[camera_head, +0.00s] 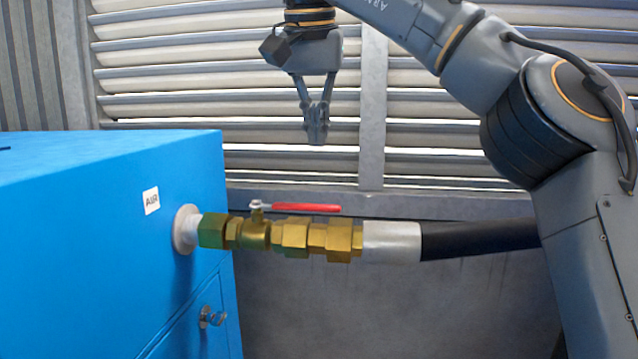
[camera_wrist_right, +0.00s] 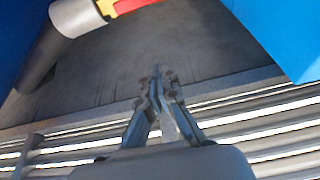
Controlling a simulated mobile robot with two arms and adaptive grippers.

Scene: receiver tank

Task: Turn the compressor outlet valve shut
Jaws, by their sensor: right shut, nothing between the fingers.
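The compressor outlet valve (camera_head: 257,232) is a brass ball valve on the side of the blue compressor cabinet (camera_head: 90,230). Its red lever (camera_head: 305,208) lies along the pipe, pointing right, away from the cabinet. The lever also shows at the top of the right wrist view (camera_wrist_right: 130,5), partly cut off. My right gripper (camera_head: 317,135) points down above the lever, apart from it, shut and empty. Its closed fingers also show in the right wrist view (camera_wrist_right: 157,82). My left gripper is not in view.
Brass fittings (camera_head: 318,240) join the valve to a grey hose collar (camera_head: 391,242) and a black hose (camera_head: 480,240), which runs behind my right arm. A small knob (camera_head: 212,317) sticks out of the cabinet below. A louvred wall (camera_head: 210,85) stands behind. The space between gripper and lever looks clear.

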